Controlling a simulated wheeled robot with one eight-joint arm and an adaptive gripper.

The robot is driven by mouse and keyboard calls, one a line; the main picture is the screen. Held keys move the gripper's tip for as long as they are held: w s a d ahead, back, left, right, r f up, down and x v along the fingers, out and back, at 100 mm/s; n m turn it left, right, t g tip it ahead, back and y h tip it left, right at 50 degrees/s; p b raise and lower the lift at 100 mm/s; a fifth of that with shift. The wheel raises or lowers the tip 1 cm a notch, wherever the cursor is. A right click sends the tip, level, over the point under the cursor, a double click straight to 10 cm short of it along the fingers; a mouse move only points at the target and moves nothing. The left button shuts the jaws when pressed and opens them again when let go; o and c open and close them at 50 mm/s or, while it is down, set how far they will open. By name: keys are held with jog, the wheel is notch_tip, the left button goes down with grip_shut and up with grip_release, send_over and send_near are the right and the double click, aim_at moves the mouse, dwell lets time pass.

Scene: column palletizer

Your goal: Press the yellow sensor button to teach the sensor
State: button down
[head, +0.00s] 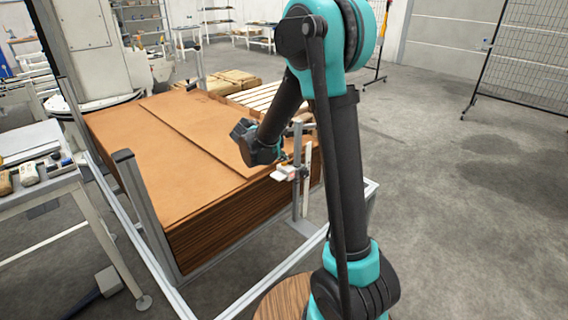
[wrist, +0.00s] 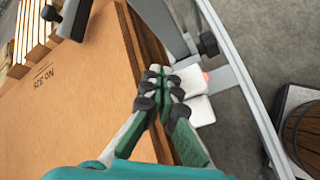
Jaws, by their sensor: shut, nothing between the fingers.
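The sensor is probably the small white block (head: 286,172) on a metal post (head: 297,190) at the corner of the cardboard stack in the head view. I cannot make out a yellow button in either view. My gripper (wrist: 159,74) is shut and empty, its fingertips close to the stack's edge and the white blocks. I cannot tell whether they touch. In the head view my gripper (head: 282,157) is small and partly hidden by its wrist.
A tall stack of brown sheets (head: 170,150) fills the metal frame (head: 150,215) on the left. A wooden pallet (head: 270,98) stands behind it. A side table (head: 45,190) with small items is at far left. Open concrete floor (head: 450,200) lies to the right.

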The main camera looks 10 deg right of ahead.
aim_at(283, 163)
jog(key=shift+f, duration=0.25)
jog(key=shift+r, duration=0.2)
dwell(0.5)
jog(key=shift+r, duration=0.6)
jog(key=shift+r, duration=2.5)
